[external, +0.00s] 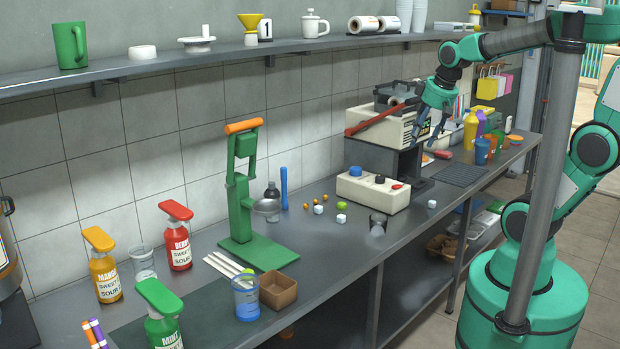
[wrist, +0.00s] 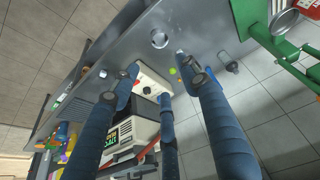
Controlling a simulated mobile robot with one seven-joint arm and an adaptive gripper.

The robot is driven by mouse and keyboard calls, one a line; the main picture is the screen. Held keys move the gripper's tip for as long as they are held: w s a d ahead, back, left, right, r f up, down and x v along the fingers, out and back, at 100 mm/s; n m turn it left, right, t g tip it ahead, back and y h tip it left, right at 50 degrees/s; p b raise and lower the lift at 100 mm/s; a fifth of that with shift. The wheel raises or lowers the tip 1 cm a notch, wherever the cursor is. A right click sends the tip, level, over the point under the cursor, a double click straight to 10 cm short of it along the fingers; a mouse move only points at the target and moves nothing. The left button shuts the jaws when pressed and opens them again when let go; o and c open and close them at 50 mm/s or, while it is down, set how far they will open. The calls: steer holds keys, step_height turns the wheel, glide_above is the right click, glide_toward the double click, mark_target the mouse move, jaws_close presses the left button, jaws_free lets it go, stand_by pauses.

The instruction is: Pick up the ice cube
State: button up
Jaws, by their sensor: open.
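Several small white ice cubes lie on the grey counter in the external view. One ice cube (external: 432,204) sits alone to the right of the white control box. Two others, a left ice cube (external: 318,210) and a middle ice cube (external: 341,218), lie left of the box near a green lime piece. My gripper (external: 426,133) is open and empty, raised above the counter beside the press machine and apart from the cubes. In the wrist view, the spread fingers of my gripper (wrist: 160,78) frame the box. A small pale cube (wrist: 103,73) shows left of them.
The white control box (external: 372,189) stands before the machine with a red lever (external: 375,119). A clear glass (external: 377,224) is near the counter's front edge. The green press (external: 245,200) and bottles stand left. Colored cups (external: 482,151) stand right. A shelf (external: 180,62) runs above.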

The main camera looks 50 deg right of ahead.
steer(key=w+d+f+g+p, duration=0.1)
steer(key=w+d+f+p, duration=0.25)
steer(key=w+d, duration=0.5)
steer(key=w+d+f+g+p, duration=0.2)
steer(key=w+d+f, duration=0.25)
steer(key=d, duration=0.65)
steer(key=d+f+n+g+p, duration=0.1)
steer(key=d+f+p, duration=0.3)
steer(key=d+f, duration=1.3)
steer(key=shift+s+d+y, duration=0.2)
steer(key=shift+d+y, duration=0.1)
steer(key=shift+d, duration=0.6)
steer(key=shift+f, duration=0.2)
glide_above(432, 201)
steer(key=shift+w+d+f+b, duration=0.1)
steer(key=shift+f+b, duration=0.25)
steer(key=shift+f, duration=3.85)
